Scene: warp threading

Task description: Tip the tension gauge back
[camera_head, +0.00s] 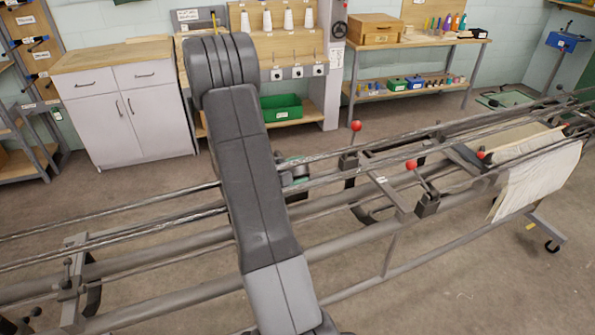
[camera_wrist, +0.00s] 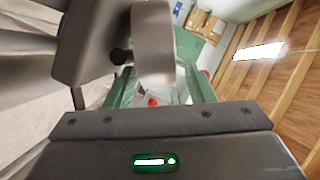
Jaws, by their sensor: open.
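I cannot tell for sure which part is the tension gauge. On the loom frame (camera_head: 330,247) in the head view stand several levers with red balls: one lever (camera_head: 356,126) at the middle, one (camera_head: 411,165) nearer, and another farther right. In the wrist view my gripper (camera_wrist: 162,90) has its green fingers apart, with nothing held between them. A small red ball (camera_wrist: 152,101) shows in the gap beyond them. A grey block with a dark knob (camera_wrist: 118,56) fills the upper left, close to the camera. In the head view my arm hides most of my gripper.
Long rails and threads run across the loom from left to right. Pale cloth (camera_head: 537,180) hangs at its right end. Behind stand a white cabinet (camera_head: 130,110), a bench with a green bin (camera_head: 282,107), and a shelf with a wooden box (camera_head: 375,29). The floor between is clear.

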